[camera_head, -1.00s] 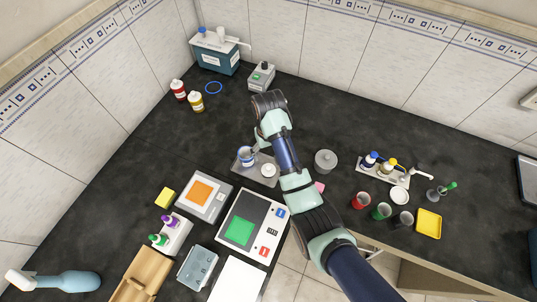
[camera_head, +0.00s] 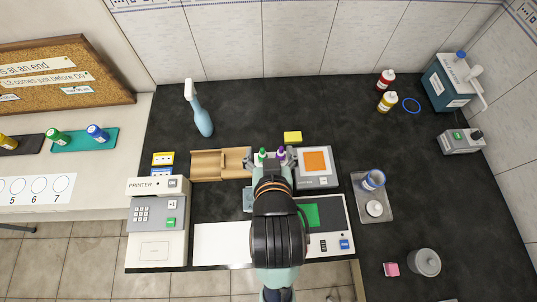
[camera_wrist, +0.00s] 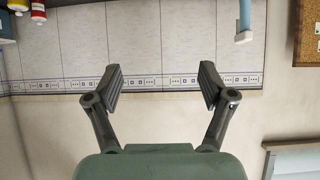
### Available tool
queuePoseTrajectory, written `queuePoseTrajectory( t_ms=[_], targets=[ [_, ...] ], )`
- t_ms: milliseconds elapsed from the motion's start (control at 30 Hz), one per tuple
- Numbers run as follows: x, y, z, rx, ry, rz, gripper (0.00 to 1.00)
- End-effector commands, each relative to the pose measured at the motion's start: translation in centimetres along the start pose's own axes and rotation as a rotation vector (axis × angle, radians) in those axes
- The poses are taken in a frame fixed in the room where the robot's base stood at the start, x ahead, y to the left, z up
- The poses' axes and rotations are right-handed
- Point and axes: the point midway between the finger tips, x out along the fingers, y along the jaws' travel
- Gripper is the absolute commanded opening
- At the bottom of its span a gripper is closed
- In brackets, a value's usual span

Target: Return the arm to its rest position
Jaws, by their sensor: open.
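My arm reaches up from the bottom middle of the head view. My gripper (camera_head: 268,162) is over the middle of the dark bench, in front of the bottles with green and purple caps, and partly hides their white holder. In the wrist view my gripper (camera_wrist: 162,85) has its two fingers spread wide with nothing between them. Behind them are the tiled wall (camera_wrist: 160,45) and its patterned band, upside down. No rest mark or stand shows in the frames.
A device with an orange plate (camera_head: 316,161) is just right of my gripper. A grey tray (camera_head: 387,206) is right. The back bench is mostly clear.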

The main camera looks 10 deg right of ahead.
Motion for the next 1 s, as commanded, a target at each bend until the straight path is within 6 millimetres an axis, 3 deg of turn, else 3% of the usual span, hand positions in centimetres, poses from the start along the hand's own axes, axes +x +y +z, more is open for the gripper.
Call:
queuePoseTrajectory(
  t_ms=[33, 133, 400, 533, 667, 900, 1000],
  targets=[
    [-1.6, -1.8, -0.5, -0.021, 0.048, -0.034, 0.81],
    [-3.4, -3.4, -1.2, -0.039, 0.102, -0.067, 0.81],
    [-3.7, -3.6, -1.4, -0.040, 0.110, -0.070, 0.81],
    [-4.6, -3.5, -2.9, -0.039, 0.110, -0.069, 0.81],
    [-7.2, -3.5, -6.9, -0.038, 0.110, -0.068, 0.81],
    [-13.5, -3.3, -16.8, -0.034, 0.109, -0.065, 0.81],
    [-14.9, -3.3, -18.9, -0.033, 0.109, -0.064, 0.81]
  ],
)
